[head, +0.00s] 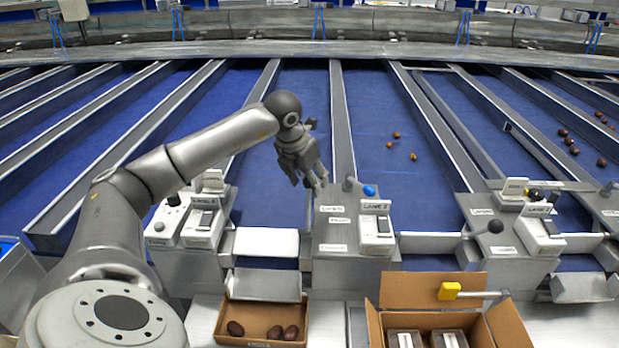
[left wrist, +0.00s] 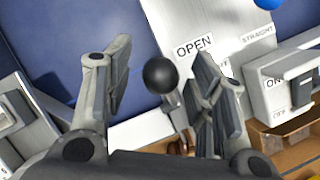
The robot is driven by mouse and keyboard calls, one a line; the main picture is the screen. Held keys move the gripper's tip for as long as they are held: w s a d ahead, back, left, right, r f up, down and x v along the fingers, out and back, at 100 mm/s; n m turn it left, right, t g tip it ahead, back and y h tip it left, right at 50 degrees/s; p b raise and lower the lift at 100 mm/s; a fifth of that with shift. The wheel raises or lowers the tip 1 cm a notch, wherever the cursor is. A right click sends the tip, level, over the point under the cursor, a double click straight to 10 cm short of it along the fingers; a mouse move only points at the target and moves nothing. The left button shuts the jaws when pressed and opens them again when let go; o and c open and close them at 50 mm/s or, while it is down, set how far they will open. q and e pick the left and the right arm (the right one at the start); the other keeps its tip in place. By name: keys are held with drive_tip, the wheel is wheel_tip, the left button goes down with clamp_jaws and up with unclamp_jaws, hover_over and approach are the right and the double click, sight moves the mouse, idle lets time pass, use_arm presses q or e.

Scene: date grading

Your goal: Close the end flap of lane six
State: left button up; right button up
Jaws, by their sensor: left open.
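My left gripper (head: 311,183) is open in the head view, above the left edge of the middle control box (head: 335,232). In the left wrist view my left gripper (left wrist: 162,62) has a black ball knob (left wrist: 160,75) on a short lever between its spread fingers. I cannot tell whether a finger touches it. A label reading OPEN (left wrist: 194,45) lies beside the knob. The lane number on the box's tag (head: 376,206) is too small to read surely. My right gripper is out of view.
A blue knob (head: 369,190) stands on the middle box. A carton with several dates (head: 263,308) sits below the left lane end. A larger carton (head: 478,283) stands to its right, by a yellow knob (head: 449,291). Another black-knob lever (head: 495,226) is at right.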

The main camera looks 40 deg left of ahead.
use_arm(q)
drive_tip(key=shift+w+f, duration=0.2)
drive_tip(key=shift+f, duration=0.45)
clamp_jaws()
